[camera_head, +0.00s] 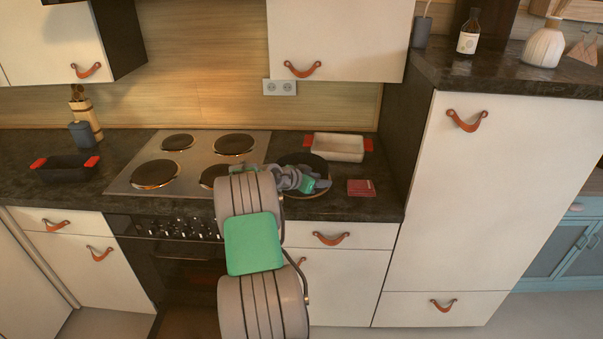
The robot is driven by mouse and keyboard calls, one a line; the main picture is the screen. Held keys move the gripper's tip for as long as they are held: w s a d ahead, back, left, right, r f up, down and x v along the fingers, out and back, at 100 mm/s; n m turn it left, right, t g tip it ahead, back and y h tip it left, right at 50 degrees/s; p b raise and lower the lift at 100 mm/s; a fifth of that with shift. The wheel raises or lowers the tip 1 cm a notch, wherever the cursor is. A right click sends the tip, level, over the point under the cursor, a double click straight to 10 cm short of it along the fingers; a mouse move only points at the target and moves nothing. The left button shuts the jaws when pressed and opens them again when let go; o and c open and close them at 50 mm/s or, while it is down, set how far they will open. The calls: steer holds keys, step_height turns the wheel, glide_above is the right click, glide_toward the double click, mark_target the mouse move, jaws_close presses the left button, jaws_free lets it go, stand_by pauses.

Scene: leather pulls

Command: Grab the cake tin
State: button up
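A round dark tin or pan (290,159) sits on the dark counter just right of the stove. It looks most like the cake tin, but its front is largely hidden by my arm and gripper. My gripper (318,184) is over the right part of this round piece, low near its rim. I cannot tell whether it touches the rim or whether the fingers are open or shut.
A cream rectangular dish (337,148) with red handles stands behind. A dark red square item (361,188) lies to the right. A black dish (64,169) with red handles sits left of the stove (190,160). A tall cabinet (490,180) bounds the right side.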

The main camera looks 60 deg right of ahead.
steer(key=shift+a, duration=0.1)
jaws_close()
steer(key=shift+w, duration=0.1)
stand_by(1.1)
